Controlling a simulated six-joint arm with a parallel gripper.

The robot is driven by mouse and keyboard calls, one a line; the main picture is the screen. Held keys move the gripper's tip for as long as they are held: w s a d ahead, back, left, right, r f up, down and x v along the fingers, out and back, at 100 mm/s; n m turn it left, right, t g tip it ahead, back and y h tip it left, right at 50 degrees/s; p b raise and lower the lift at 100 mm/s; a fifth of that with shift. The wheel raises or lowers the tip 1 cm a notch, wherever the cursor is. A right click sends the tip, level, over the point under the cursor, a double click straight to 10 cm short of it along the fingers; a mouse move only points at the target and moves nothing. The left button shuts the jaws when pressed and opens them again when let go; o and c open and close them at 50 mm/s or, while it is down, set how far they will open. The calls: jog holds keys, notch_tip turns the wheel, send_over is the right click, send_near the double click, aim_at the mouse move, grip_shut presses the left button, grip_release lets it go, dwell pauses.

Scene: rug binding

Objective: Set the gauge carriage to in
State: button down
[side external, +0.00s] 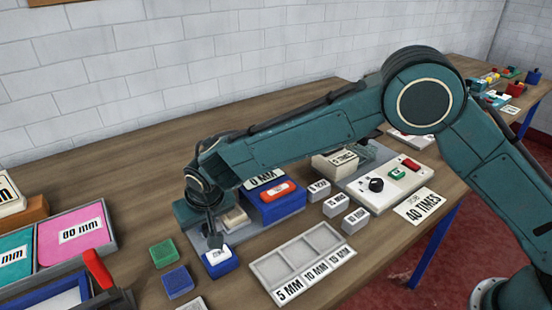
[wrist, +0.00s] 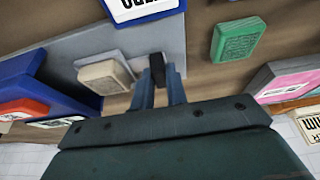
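My gripper (side external: 214,240) points down at the grey plate beside the blue box. In the wrist view the two fingers of my gripper (wrist: 160,88) stand a little apart, with a small black upright piece (wrist: 157,70) between or just beyond their tips. I cannot tell whether they press on it. A beige block (wrist: 105,77) lies on the grey plate (wrist: 85,45) beside the fingers; it also shows in the side view (side external: 236,218). I cannot tell for sure which part is the gauge carriage. A blue block with a white label (side external: 219,261) is close to the fingertips.
A blue box with a red-topped part (side external: 276,203) and a "0 MM" sign stands right of the gripper. A green block (side external: 163,253) and a blue block (side external: 178,282) lie left. A grey tray (side external: 275,268) marked 5, 10 and 15 MM is in front, with small labelled blocks behind it.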

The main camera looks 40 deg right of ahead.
aim_at(240, 209)
jog(key=shift+d, duration=0.1)
jog(key=d, duration=0.8)
jog(key=shift+d, duration=0.4)
jog(key=c, duration=1.4)
grip_release()
jog(key=shift+d, duration=0.1)
